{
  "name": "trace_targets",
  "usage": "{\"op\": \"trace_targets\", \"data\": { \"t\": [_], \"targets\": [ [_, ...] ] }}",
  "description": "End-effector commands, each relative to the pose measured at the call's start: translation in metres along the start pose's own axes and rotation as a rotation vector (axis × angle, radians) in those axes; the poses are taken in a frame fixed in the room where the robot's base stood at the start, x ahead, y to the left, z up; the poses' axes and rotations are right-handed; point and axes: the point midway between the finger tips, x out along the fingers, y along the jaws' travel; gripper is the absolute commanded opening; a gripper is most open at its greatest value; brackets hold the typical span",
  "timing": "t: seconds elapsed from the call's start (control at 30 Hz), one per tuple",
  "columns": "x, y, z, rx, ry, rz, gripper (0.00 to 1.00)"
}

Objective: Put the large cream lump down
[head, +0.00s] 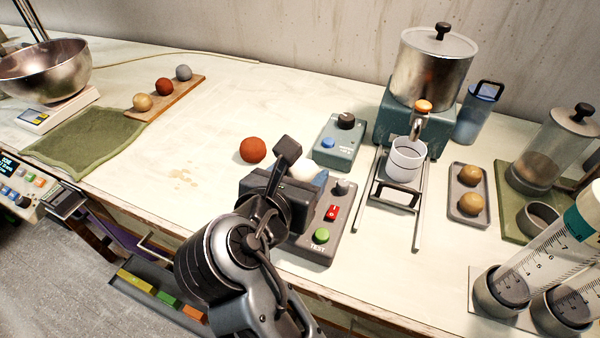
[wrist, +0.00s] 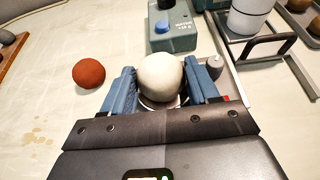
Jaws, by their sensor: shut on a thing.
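The large cream lump (wrist: 160,78) is a pale rounded ball between the blue fingers of my gripper (wrist: 163,88), which is shut on it. In the head view only a pale bit of the lump (head: 303,171) shows behind my wrist, beside a blue finger. A round light-rimmed surface shows just under the lump in the wrist view. I cannot tell whether the lump touches it. The grey TEST box (head: 316,240), with a green button and red switch, lies under and beside my gripper, partly hidden by my arm.
A red-brown ball (head: 253,150) lies left of my gripper. A teal control box (head: 338,142) stands behind it. A metal rack with a white cup (head: 407,160) stands to the right under the steel tank's tap. The worktop between the green cloth (head: 85,140) and red-brown ball is clear.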

Motion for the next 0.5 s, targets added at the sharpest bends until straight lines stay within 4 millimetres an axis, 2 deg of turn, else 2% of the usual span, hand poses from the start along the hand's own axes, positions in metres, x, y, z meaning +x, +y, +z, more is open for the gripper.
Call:
{"op": "trace_targets", "data": {
  "t": [0.07,0.1,0.33,0.5],
  "targets": [
    [0.0008,-0.0005,-0.0013,-0.001,0.0,-0.002,0.25],
    [0.001,-0.0004,-0.002,0.0,0.001,-0.001,0.63],
    [0.0009,-0.0002,-0.0018,0.0,0.0,-0.001,0.85],
    [0.0008,-0.0002,-0.0017,-0.001,0.0,-0.001,0.85]
  ]
}}
